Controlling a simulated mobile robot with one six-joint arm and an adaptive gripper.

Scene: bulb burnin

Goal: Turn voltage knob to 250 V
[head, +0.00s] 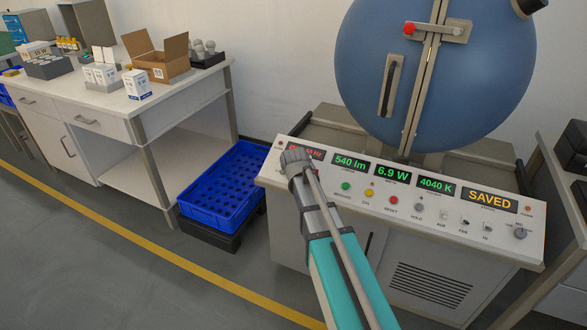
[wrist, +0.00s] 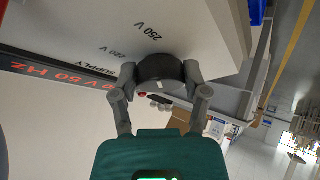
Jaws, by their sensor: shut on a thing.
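The voltage knob (wrist: 160,68) is dark and round on the pale panel in the wrist view. The labels "250 V" (wrist: 149,32) and "225 V" (wrist: 117,50) are printed beside it, near the word "SUPPLY". My gripper (wrist: 160,76) is shut on the knob, one finger on each side. I cannot tell which label the knob points to. In the head view my gripper (head: 296,158) is at the left end of the console (head: 360,186) and hides the knob. The red supply display (wrist: 60,82) is partly cut off in the wrist view; its voltage cannot be read fully.
Console displays read 540 lm, 6.9 W, 4040 K and SAVED (head: 488,202). Several buttons and switches line the panel right of my gripper. A blue sphere (head: 430,80) stands behind. A blue crate (head: 222,190) and a workbench (head: 120,100) with boxes are at left.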

